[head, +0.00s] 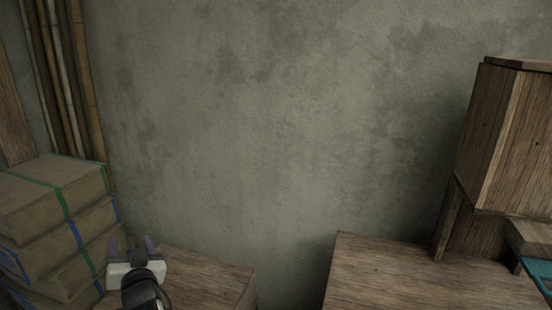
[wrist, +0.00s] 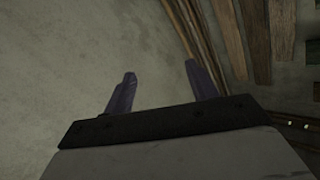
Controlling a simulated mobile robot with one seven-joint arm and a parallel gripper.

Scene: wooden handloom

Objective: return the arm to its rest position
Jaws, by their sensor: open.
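My gripper (head: 131,246) shows at the lower left in the head view, white with two purple-grey fingers pointing away from me. Its fingers are apart, with nothing between them. In the wrist view my gripper (wrist: 160,80) also shows two spread purple fingers and an empty gap, with the plain wall behind. The gripper appears in front of a low wooden surface and beside the stack of boxes; whether it touches either cannot be told.
Strapped boxes (head: 60,225) are stacked at the left, with bamboo poles (head: 75,80) behind. A wooden top (head: 210,275) lies right of my gripper. Another wooden top (head: 420,275) and a wooden cabinet (head: 510,140) stand at the right. The grey wall (head: 270,120) is bare.

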